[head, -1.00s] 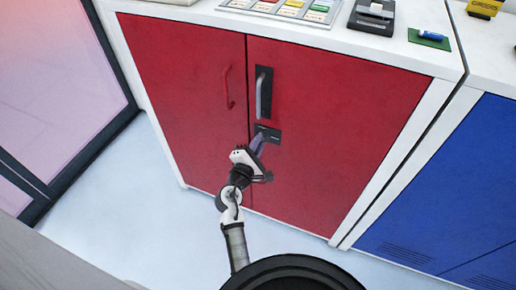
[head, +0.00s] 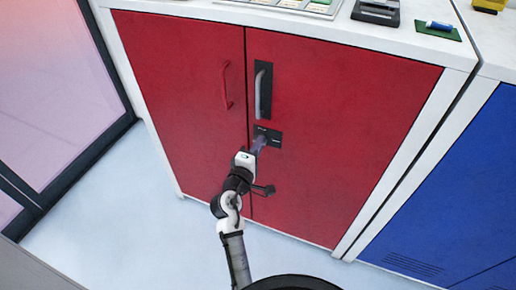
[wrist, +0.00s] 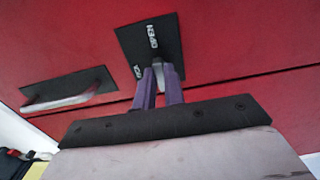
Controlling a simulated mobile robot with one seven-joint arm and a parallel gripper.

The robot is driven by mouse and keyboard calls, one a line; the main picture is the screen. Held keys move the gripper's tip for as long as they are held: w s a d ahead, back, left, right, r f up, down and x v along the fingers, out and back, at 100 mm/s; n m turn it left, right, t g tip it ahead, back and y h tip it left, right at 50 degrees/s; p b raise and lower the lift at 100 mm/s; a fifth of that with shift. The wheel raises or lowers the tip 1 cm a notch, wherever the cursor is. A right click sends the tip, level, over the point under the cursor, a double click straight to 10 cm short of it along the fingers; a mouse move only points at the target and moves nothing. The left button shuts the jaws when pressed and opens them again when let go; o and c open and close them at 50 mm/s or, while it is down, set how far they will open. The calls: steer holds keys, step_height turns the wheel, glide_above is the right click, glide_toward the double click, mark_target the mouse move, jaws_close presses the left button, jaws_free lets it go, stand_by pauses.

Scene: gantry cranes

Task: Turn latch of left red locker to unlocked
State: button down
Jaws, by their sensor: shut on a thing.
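The red locker (head: 340,120) has two doors. A black latch plate (head: 276,137) sits on the right door below the dark handle (head: 260,95). In the wrist view, the latch plate (wrist: 148,38) carries small white lettering, too small to read surely. My gripper (head: 261,140) is at the latch plate. In the wrist view, the purple fingers of my gripper (wrist: 160,80) are shut on a pale latch lever (wrist: 157,68), which shows between them. Most of the lever is hidden, so its exact angle is unclear.
The left door has a thin red handle (head: 226,86). The dark handle's grey bar (wrist: 62,102) is left of my fingers in the wrist view. A blue locker (head: 450,190) stands at the right. Pale floor (head: 120,195) is clear at the left.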

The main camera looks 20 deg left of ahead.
steer(key=shift+r, duration=0.1)
steer(key=c, duration=1.5)
jaws_free()
steer(key=shift+s, duration=0.15)
